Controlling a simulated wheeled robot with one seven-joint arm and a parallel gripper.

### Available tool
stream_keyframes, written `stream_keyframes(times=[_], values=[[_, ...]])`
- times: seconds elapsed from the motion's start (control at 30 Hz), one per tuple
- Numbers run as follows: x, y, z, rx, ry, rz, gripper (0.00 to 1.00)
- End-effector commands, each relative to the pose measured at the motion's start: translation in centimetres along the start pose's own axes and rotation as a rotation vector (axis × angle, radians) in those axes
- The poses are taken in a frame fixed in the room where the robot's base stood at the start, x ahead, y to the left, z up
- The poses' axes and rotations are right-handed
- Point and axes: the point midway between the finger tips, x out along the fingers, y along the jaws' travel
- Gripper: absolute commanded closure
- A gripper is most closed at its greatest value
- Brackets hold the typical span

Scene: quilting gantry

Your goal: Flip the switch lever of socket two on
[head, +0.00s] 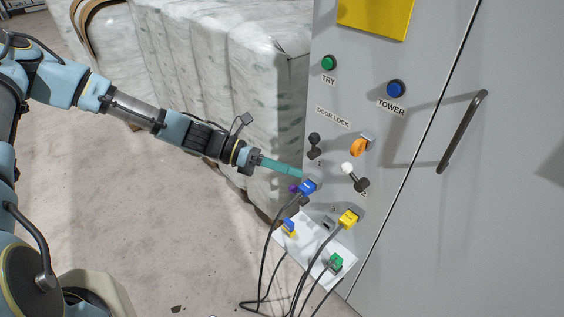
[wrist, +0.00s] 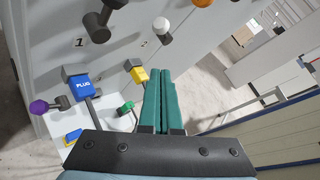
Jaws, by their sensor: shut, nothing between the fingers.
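The socket two lever (head: 347,169) has a white ball tip and a dark lower end beside the "2" label on the grey cabinet front. In the head view its white tip points up and left. It also shows in the wrist view (wrist: 161,27), beyond my fingertips. My gripper (head: 301,175) has teal fingers, shut and empty. In the head view its tips are left of the lever, close above the blue plug. The wrist view shows the closed fingertips (wrist: 160,78) apart from the lever. A yellow plug (head: 348,219) sits below lever two.
The blue plug (head: 307,187), a purple knob (head: 293,188) and hanging cables crowd the area below. A white shelf (head: 311,249) holds a green plug (head: 335,262). Wrapped bales (head: 190,60) stand behind my arm.

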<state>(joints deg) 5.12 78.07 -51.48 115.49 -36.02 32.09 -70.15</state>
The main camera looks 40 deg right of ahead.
Motion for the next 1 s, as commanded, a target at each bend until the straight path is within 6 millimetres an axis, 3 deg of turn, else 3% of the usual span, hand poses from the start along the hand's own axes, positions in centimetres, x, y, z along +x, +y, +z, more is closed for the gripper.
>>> stream_keyframes(times=[0.2, 0.4, 1.0], values=[[4.6, -0.2, 0.2, -0.001, -0.001, -0.004, 1.00], [6.8, -0.2, 2.0, 0.002, 0.001, -0.001, 1.00], [7.8, 0.0, 2.9, 0.002, 0.003, 0.002, 1.00]])
